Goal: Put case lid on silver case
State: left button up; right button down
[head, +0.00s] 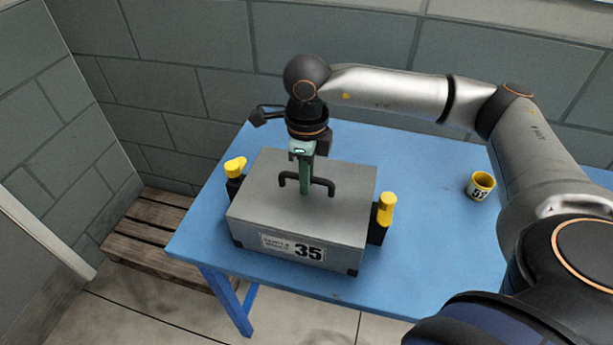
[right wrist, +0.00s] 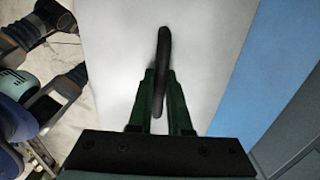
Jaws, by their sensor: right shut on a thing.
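The silver case (head: 303,251) stands on the blue table, with a "35" label on its front. The flat grey case lid (head: 258,190) covers its top; no clear gap shows between them, and I cannot tell whether it is fully seated. A dark bar handle (head: 288,180) rises from the lid's middle. My right gripper (head: 305,185) reaches down from above and is shut on this handle. In the right wrist view the handle (right wrist: 163,60) runs between the two green fingers, over the pale lid (right wrist: 110,50). My left gripper is not in view.
Yellow-topped dark clamps stand at the case's left (head: 235,167) and right (head: 386,207) sides. A yellow numbered cup (head: 481,186) stands on the blue table (head: 430,250) at the right. A wooden pallet (head: 150,235) lies on the floor at left. A block wall (head: 190,60) is behind.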

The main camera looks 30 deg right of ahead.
jog(key=c, duration=0.8)
grip_release()
jog(key=shift+c, duration=0.2)
notch_tip(320, 180, up, 12)
jog(key=shift+r, duration=0.25)
